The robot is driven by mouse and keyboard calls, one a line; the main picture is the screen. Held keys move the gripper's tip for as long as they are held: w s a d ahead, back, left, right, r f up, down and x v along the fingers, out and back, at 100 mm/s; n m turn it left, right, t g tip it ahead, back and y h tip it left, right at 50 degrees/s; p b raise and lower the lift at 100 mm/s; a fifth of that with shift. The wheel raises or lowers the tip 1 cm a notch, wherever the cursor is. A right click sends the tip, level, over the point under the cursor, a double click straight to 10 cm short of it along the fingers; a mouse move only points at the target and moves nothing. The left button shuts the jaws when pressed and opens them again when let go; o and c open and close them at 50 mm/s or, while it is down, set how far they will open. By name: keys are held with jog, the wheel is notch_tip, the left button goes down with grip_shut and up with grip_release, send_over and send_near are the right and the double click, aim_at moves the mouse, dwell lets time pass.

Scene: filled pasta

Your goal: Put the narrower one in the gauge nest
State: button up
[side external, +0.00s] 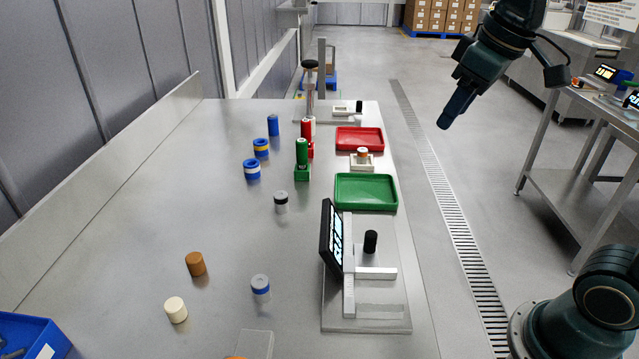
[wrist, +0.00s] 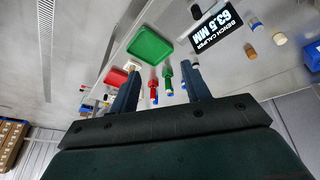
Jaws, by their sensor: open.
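My gripper (side external: 457,108) hangs in the air right of the bench, above the floor. In the wrist view its fingers (wrist: 164,72) are apart with nothing held. Short round pieces stand apart on the bench: brown (side external: 195,264), cream (side external: 176,310), grey-and-blue (side external: 260,288), grey-and-black (side external: 281,202), blue-and-yellow (side external: 261,148), blue-and-white (side external: 252,169) and plain blue (side external: 273,125). I cannot tell which is the narrower one. A small white block (side external: 353,166) between the trays has a tan round part at its middle; it may be the gauge nest, but no label shows.
A green tray (side external: 366,206) and a red tray (side external: 359,150) lie along the bench's right side. A bench caliper (side external: 375,318) reads 63.5 MM on its display (wrist: 223,32). Green (side external: 302,172) and red upright stands are left of the trays. A blue bin (side external: 40,330) sits front left.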

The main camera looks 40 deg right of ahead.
jog(key=s+a+f+m+t, duration=0.1)
jog(key=s+a+f, duration=0.1)
jog(key=s+f, duration=0.4)
jog(key=shift+s+f+m, duration=0.3)
jog(key=shift+s, duration=2.05)
